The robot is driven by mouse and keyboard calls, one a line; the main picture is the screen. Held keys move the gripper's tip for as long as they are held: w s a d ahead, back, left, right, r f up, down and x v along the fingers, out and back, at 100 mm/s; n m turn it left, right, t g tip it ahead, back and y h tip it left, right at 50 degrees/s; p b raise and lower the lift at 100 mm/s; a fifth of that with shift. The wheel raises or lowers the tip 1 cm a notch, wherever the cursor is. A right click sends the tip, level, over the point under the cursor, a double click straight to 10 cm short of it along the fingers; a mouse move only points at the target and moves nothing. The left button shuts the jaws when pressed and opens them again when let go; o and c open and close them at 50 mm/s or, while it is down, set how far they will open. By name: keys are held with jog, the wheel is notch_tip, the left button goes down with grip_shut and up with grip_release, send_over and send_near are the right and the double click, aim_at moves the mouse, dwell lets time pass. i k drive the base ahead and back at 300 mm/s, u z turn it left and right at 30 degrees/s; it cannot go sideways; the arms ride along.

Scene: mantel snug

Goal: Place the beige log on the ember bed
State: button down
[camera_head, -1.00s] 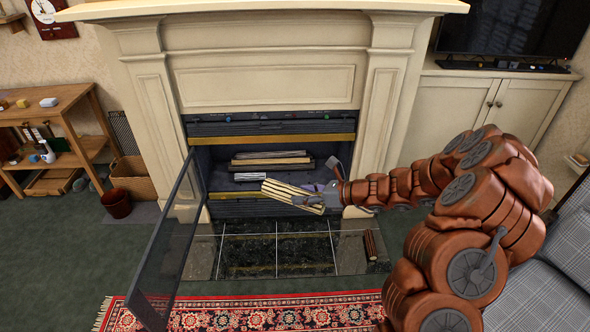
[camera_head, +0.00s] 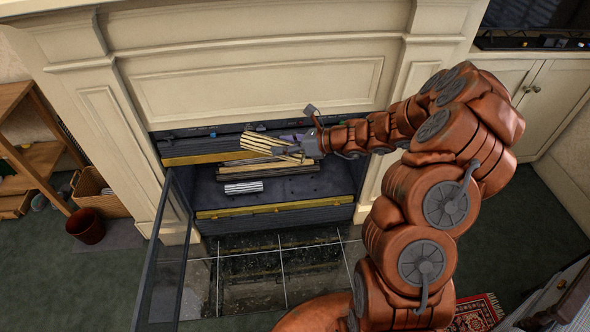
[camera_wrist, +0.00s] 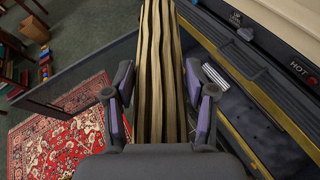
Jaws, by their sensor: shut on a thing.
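The beige log (camera_head: 262,146) is a pale, ridged piece with dark grooves. My gripper (camera_head: 292,142) is shut on its right end, and the log points left, held up in front of the upper part of the fireplace opening. In the wrist view, the log (camera_wrist: 158,70) runs away between the two fingers of my gripper (camera_wrist: 160,95). Inside the firebox, the dark floor (camera_head: 318,184) shows below the held log. I cannot tell the ember bed's exact outline.
A glass fireplace door (camera_head: 160,255) stands open at the left. A yellow-edged sill (camera_head: 275,208) crosses the front of the opening, above a dark tiled hearth (camera_head: 260,268). A brown bucket (camera_head: 86,226) and a wooden shelf (camera_head: 40,160) stand further left.

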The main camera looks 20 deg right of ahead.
aim_at(304, 190)
jog(key=i, duration=0.45)
jog(key=u, duration=2.65)
jog(key=k, duration=0.45)
jog(key=z, duration=0.85)
jog(key=i, duration=0.5)
jog(key=u, duration=0.05)
